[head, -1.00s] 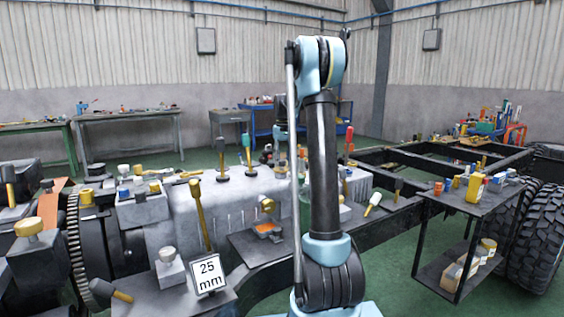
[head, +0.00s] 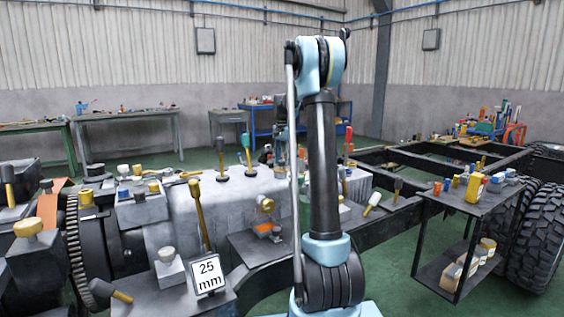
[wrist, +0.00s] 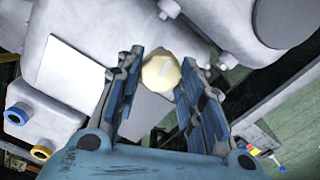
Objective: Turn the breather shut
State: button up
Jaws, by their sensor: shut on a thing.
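In the wrist view a pale yellow, rounded knob (wrist: 160,73), which looks like the breather, sits between the two blue-padded fingers of my gripper (wrist: 163,63). My gripper is shut on it, with a finger on either side. The knob's top faces the camera, so its stem and seat are hidden below. I cannot tell from its round top how far it is turned. In the head view my arm stands in front of the work area, and its far end is mostly hidden behind the upright link.
Grey housings (wrist: 90,60) surround the knob in the wrist view, with a blue-ringed port and a yellow-ringed port at lower left. A loaded cart (head: 455,205) stands at right.

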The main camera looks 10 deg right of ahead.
jog(key=shift+s+m, duration=0.1)
jog(key=shift+m, duration=0.8)
jog(key=o, duration=1.1)
jog(key=shift+c, duration=0.2)
notch_tip(320, 180, up, 12)
